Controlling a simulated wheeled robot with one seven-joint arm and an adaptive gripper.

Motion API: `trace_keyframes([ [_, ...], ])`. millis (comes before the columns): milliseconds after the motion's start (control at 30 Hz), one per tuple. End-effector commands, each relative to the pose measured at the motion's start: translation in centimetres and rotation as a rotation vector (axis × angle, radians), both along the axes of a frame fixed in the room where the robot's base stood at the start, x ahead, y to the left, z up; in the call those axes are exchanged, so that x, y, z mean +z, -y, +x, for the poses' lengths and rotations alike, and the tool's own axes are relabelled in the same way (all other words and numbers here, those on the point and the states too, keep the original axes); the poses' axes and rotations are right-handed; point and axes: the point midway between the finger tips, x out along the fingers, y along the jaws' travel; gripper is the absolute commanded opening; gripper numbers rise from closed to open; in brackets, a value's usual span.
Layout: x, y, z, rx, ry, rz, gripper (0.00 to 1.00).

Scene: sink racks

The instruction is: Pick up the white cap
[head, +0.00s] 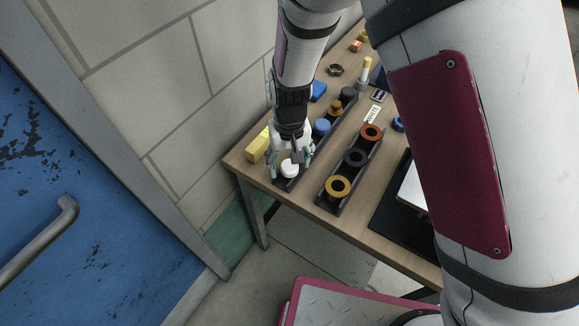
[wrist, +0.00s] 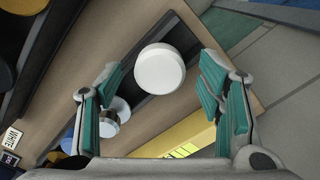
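The white cap (head: 289,171) is a round white disc at the near end of a long dark rack (head: 285,184). In the wrist view the white cap (wrist: 160,68) lies in the gap between my fingers, slightly ahead of the tips. My gripper (head: 291,163) is over this end of the rack, one finger to each side of the cap. In the wrist view my gripper (wrist: 161,88) has its teal-padded fingers spread wide, with nothing held. I see clear space between both pads and the cap. The cap's underside is hidden.
A blue cap (head: 322,127) sits farther along the same rack. A yellow block (head: 257,146) lies close on the left, near the wall. A second rack (head: 331,205) with several coloured rings is on the right. The table's edge is just beyond the white cap.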

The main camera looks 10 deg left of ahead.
Motion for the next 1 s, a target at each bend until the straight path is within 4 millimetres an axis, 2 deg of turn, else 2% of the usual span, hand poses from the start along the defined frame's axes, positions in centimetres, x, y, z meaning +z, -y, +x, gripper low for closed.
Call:
trace_keyframes([
  [33, 0.0, 0.0, 0.0, 0.0, 0.0, 0.0, 0.47],
  [167, 0.0, 0.0, 0.0, 0.0, 0.0, 0.0, 0.17],
  [200, 0.0, 0.0, 0.0, 0.0, 0.0, 0.0, 0.15],
  [567, 0.6, 0.0, 0.0, 0.0, 0.001, 0.0, 0.15],
  [667, 1.9, -0.1, 0.1, 0.0, 0.002, 0.002, 0.15],
  [1000, 8.2, 0.0, 0.1, 0.0, 0.002, 0.002, 0.15],
])
